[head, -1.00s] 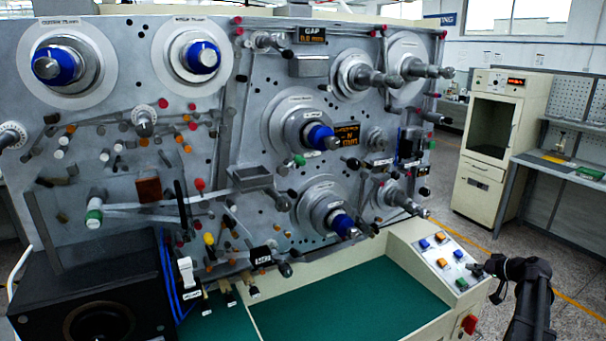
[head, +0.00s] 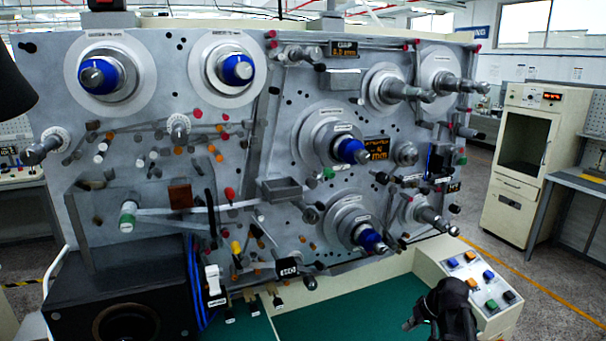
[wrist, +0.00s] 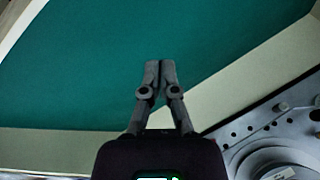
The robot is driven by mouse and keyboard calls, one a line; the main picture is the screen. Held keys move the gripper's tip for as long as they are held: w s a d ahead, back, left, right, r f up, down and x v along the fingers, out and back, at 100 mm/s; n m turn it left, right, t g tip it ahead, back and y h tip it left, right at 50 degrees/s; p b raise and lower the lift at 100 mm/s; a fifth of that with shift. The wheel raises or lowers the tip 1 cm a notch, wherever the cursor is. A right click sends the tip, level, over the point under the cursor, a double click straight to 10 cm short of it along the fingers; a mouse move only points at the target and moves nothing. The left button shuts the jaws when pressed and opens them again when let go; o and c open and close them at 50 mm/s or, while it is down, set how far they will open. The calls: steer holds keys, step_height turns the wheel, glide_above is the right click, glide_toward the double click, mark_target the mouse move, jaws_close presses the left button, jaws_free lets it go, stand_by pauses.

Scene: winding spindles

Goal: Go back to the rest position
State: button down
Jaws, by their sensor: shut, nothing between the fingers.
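My gripper (wrist: 160,68) is shut and empty in the wrist view. Its two fingertips touch above the green worktop (wrist: 200,35), apart from any object. In the head view my dark arm shows at the lower right, in front of the pale control box (head: 435,258) and the right end of the green worktop (head: 350,310). The fingers are too small and dark there to make out clearly.
The grey winding machine panel (head: 270,60) carries several spindles, including a blue-hubbed one (head: 352,150) and the lower blue-hubbed one (head: 372,240). Buttons (head: 470,257) top the control box. A black box (head: 130,290) stands lower left.

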steer(key=s+a+g+h, duration=0.1)
steer(key=s+a, duration=0.2)
steer(key=a, duration=0.1)
steer(key=s+a+f+g+h, duration=0.1)
steer(key=s+a, duration=0.3)
steer(key=s+a+f+n+h, duration=0.1)
steer(key=s+a, duration=0.2)
steer(key=a, duration=0.1)
steer(key=shift+s+a+g+h, duration=0.1)
steer(key=shift+s+g+h, duration=0.05)
steer(key=shift+g+h, duration=0.25)
steer(key=shift+s+a+h, duration=0.3)
steer(key=shift+s+a, duration=0.05)
steer(key=shift+s, duration=0.15)
